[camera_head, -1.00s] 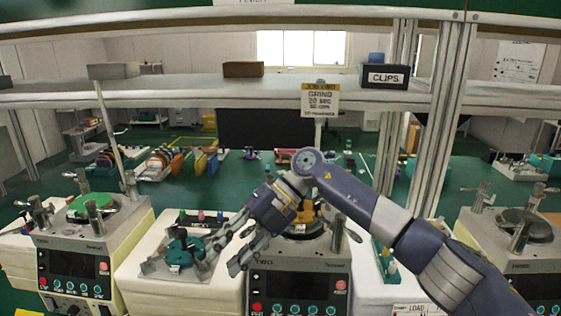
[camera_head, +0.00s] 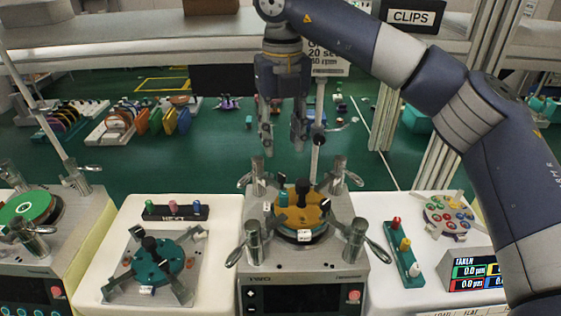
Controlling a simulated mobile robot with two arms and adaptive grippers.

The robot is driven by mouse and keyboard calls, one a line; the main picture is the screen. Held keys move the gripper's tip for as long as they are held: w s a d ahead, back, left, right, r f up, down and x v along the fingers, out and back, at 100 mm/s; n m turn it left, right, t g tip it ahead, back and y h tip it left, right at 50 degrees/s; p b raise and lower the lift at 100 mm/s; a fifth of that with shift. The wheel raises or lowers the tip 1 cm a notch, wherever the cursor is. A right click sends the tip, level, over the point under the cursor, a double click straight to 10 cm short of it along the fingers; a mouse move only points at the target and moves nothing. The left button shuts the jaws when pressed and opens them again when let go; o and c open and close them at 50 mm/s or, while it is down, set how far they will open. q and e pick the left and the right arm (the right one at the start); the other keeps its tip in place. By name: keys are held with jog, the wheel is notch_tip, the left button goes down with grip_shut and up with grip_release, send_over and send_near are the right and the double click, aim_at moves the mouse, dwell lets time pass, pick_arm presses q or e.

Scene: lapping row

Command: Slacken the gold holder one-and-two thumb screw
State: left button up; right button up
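The gold holder (camera_head: 314,216) sits on the plate of the middle lapping machine (camera_head: 300,265). A black knob (camera_head: 303,188) rises from its middle, and a small teal piece (camera_head: 283,199) stands on its left side. Small white tags are at its edge, too small to read, so I cannot tell which thumb screw is one-and-two. My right gripper (camera_head: 283,148) points straight down above and slightly behind the holder, fingers apart with nothing between them. It does not touch the holder. My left gripper is not in view.
Upright metal posts with lever handles (camera_head: 366,240) surround the gold holder. A teal holder (camera_head: 158,264) sits on a stand to the left, before a dark rack of coloured pegs (camera_head: 176,211). A teal peg strip (camera_head: 408,262) and round tray (camera_head: 450,214) are at right.

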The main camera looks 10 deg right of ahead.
aim_at(282, 174)
jog(key=f, duration=0.1)
jog(key=f+p, duration=0.1)
jog(key=f, duration=0.3)
jog(key=shift+w+f, duration=0.2)
jog(key=shift+w, duration=0.05)
notch_tip(282, 174, down, 3)
jog(key=shift+r+p, duration=0.1)
jog(key=shift+p, duration=0.45)
jog(key=shift+f, duration=0.2)
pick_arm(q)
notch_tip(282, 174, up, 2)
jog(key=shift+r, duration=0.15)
pick_arm(e)
grip_shut()
